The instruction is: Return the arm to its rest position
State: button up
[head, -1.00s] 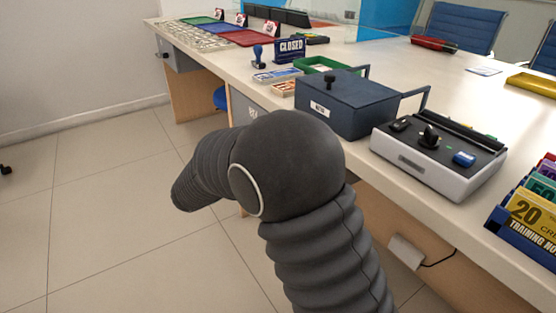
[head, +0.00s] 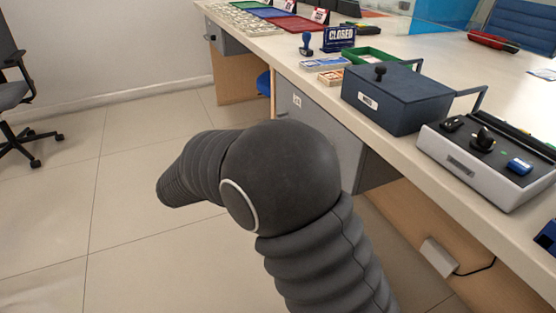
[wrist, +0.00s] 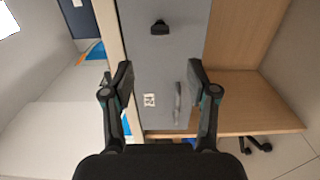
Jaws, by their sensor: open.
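My gripper (wrist: 160,78) shows in the wrist view, its two dark fingers spread apart with nothing between them. Beyond the fingers is the grey cabinet (wrist: 160,65) under the counter, with a black knob (wrist: 160,27), a slim handle and a small white label. The gripper looks apart from the cabinet. In the head view my dark arm (head: 285,175) is bent out over the floor, left of the counter (head: 430,185). Its far end points left, and the gripper itself is hidden there.
A navy box (head: 395,100) and a grey device (head: 485,155) stand on the counter near its front edge. A closed sign (head: 339,38), a stamp and trays are farther back. An office chair (head: 18,95) stands at the left. The tiled floor (head: 130,235) between is clear.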

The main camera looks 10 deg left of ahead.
dwell(0.3)
notch_tip(320, 180, down, 8)
jog(key=s+d+n+g+y, duration=0.1)
jog(key=s+n+g+y, duration=0.1)
jog(key=n+y, duration=0.15)
jog(key=s+d+f+g+y, duration=0.3)
jog(key=s+d+g+y, duration=0.15)
jog(key=s+d, duration=0.25)
jog(key=s+d+r+m+t+y, duration=0.1)
jog(key=s+d+r+m+y, duration=0.2)
jog(key=d, duration=0.6)
jog(key=s+d+r+m+t+y+p, duration=0.1)
jog(key=s+d+r+m+y, duration=0.3)
jog(key=s+d+r+m, duration=0.3)
jog(key=s+d+r, duration=0.2)
jog(key=d, duration=0.1)
jog(key=shift+s+r, duration=0.2)
jog(key=shift+s, duration=0.05)
